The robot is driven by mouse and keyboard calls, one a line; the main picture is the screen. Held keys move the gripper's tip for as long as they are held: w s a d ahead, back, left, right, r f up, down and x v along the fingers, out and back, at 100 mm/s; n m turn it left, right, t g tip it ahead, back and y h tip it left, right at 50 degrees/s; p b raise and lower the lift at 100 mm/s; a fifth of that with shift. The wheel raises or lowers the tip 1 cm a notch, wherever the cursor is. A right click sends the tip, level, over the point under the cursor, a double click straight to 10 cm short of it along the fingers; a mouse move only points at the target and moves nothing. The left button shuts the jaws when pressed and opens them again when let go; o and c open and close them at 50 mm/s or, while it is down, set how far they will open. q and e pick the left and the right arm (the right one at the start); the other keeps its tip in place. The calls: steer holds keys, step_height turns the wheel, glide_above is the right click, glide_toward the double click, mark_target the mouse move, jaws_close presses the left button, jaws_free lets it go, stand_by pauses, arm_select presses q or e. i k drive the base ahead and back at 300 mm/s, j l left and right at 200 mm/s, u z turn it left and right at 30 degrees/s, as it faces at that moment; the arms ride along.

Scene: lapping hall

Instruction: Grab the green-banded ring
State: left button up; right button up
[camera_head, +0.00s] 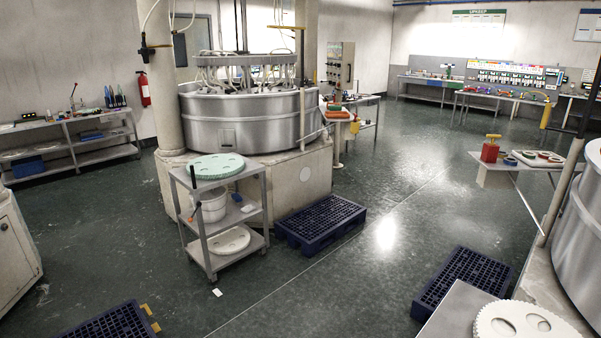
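I cannot pick out a green-banded ring for certain. On the small side table (492,174) at the right lie small round pieces (541,157) with dark, reddish and pale parts; they are too small to tell a green band. A small blue ring-like piece (510,161) lies beside them. Neither of my grippers shows in the head view.
A grey cart (225,228) holding a green disc (216,167) and a white bucket (212,206) stands left of centre. Dark blue pallets (322,222) (462,281) lie on the floor. A large round steel machine (247,118) stands behind. The middle floor is open.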

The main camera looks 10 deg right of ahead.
mark_target(528, 155)
steer(key=i+j+u, duration=0.15)
steer(key=i+u, duration=0.2)
steer(key=i+j+u, duration=0.1)
steer(key=i+u, duration=0.55)
steer(key=i+z, duration=0.8)
steer(key=i+j+z, duration=0.2)
steer(key=i+z, duration=0.2)
steer(key=i+l+z, duration=0.25)
steer(key=i+z, duration=0.2)
steer(key=i+l+z, duration=0.1)
steer(key=i+z, duration=0.8)
steer(key=i+u, duration=0.2)
steer(key=i, duration=1.65)
steer(key=i+z, duration=0.4)
steer(key=i+j+z, duration=0.1)
steer(key=i+z, duration=0.25)
steer(key=i+j+z, duration=0.25)
steer(key=i+z, duration=0.15)
steer(key=i+j+z, duration=0.35)
steer(key=i, duration=0.1)
